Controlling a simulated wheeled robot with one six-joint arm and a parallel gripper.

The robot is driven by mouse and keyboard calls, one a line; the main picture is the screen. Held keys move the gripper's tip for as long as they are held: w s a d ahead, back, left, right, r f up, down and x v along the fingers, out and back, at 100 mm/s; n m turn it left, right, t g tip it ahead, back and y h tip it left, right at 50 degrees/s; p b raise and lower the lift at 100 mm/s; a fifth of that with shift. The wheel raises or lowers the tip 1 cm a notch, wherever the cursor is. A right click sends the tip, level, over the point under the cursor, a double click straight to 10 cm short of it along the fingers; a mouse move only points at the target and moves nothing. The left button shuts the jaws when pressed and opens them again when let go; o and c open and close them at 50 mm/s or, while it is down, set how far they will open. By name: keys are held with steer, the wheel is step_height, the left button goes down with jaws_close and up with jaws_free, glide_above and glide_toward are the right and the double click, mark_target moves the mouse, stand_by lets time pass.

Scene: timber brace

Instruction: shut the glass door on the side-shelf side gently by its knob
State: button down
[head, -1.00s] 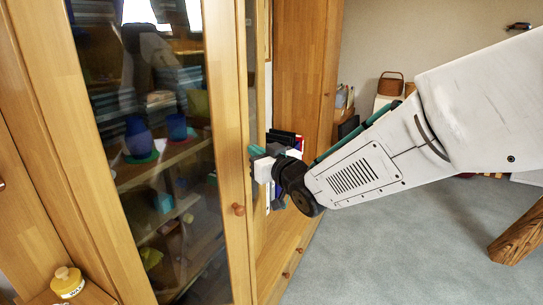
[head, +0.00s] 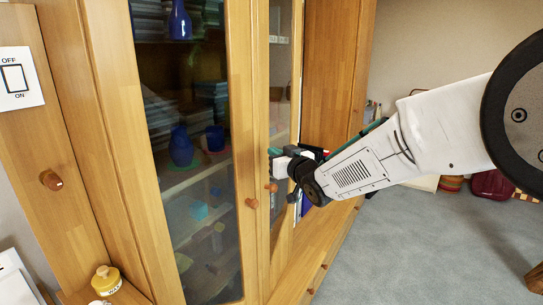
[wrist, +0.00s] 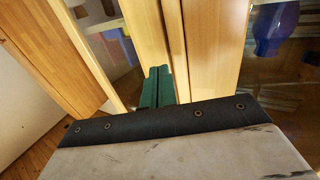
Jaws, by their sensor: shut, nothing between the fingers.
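The glass door (head: 247,130) on the left, beside the low side shelf (head: 128,295), has its round wooden knob (head: 251,203) in clear view in the head view. The other glass door (head: 284,60) is to its right, with its own knob (head: 271,187). The two wooden door edges stand close together; I cannot tell whether the left door is fully flush. My gripper (head: 274,154) is shut and empty, at the meeting edges, above both knobs. In the wrist view its green fingers (wrist: 157,86) are together in front of the wooden stiles (wrist: 153,35). Contact with the wood is unclear.
A light switch (head: 15,78) is at far left. Blue vases and cups (head: 181,147) show behind the glass. A log-like wooden piece (head: 535,279) is at the right; grey carpet (head: 430,245) is open.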

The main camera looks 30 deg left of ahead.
steer(key=shift+d, duration=0.1)
steer(key=s+d+f+m+g+h, duration=0.1)
steer(key=s+d+f+h, duration=0.25)
steer(key=d, duration=0.85)
steer(key=s+d+f+m+g+h, duration=0.15)
steer(key=d+f+h, duration=0.3)
steer(key=d, duration=0.75)
steer(key=s+d+f+m+g+h, duration=0.1)
steer(key=s+d+f+m+h, duration=0.2)
steer(key=d, duration=0.8)
steer(key=s+d+r+m+g+h, duration=0.1)
steer(key=s+d+r+m, duration=0.1)
steer(key=s+d, duration=0.6)
steer(key=s+d+r+m+g+h, duration=0.1)
steer(key=s+d+r, duration=0.3)
steer(key=s+d, duration=0.5)
steer(key=s+d+r+m+g+h, duration=0.2)
steer(key=s+d, duration=0.6)
steer(key=s, duration=0.4)
steer(key=shift+s+d+r+m+g, duration=0.2)
steer(key=shift+s+r+m+g, duration=0.15)
steer(key=shift+r+m, duration=0.25)
steer(key=shift+f, duration=0.1)
